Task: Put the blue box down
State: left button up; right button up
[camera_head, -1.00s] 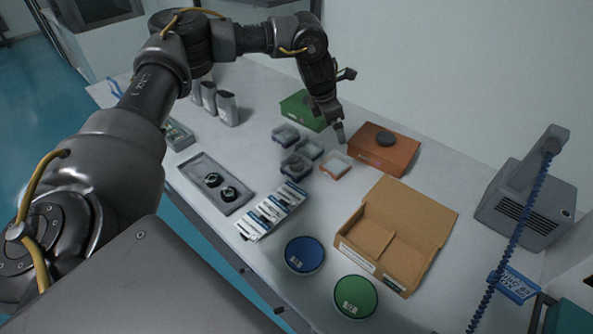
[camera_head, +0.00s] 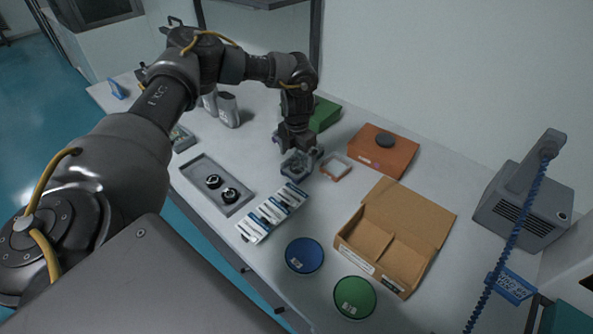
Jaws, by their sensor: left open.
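A small open dark blue-grey box (camera_head: 297,169), the closest match to the blue box, stands on the table in the middle of the head view. My left gripper (camera_head: 296,151) points down right over it, and its fingers hide part of it. The jaws are open; I cannot tell whether they touch the box. Other small grey boxes by it are largely hidden behind the gripper. A small orange-rimmed box (camera_head: 336,168) stands just to the right. My right gripper is out of view.
An orange box (camera_head: 376,160) with a black disc on top and a green box (camera_head: 325,115) stand behind. In front are white-and-blue packs (camera_head: 272,213), a grey tray (camera_head: 197,172), an open cardboard box (camera_head: 385,250), a blue disc (camera_head: 304,255) and a green disc (camera_head: 355,297).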

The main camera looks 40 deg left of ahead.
aim_at(297, 163)
pick_arm(q)
jog(key=shift+f, duration=0.2)
jog(key=f+p, duration=0.1)
jog(key=f, duration=0.1)
jog(key=f+p, duration=0.1)
jog(key=shift+w+a+f, duration=0.1)
jog(key=shift+a+f, duration=0.1)
jog(key=shift+f, duration=0.7)
jog(key=c, duration=1.2)
jog(key=shift+w+r+b, duration=0.1)
jog(key=shift+r+b, duration=0.4)
jog(key=shift+r, duration=0.25)
jog(key=s+d+r, duration=0.1)
jog(key=r, duration=0.1)
jog(key=s+r+b, duration=0.1)
jog(key=r, duration=0.1)
jog(key=s+d+r+b, duration=0.1)
jog(key=r, duration=0.1)
jog(key=shift+s+d+r, duration=0.3)
jog(key=shift+r, duration=0.05)
jog(key=s+d+r, duration=0.1)
jog(key=s, duration=0.1)
jog(key=s+d+r+b, duration=0.1)
jog(key=s+d+r, duration=0.1)
jog(key=s, duration=0.1)
jog(key=s+d+r+b, duration=0.1)
jog(key=s+d+r, duration=0.1)
jog(key=s, duration=0.1)
jog(key=shift+d, duration=0.25)
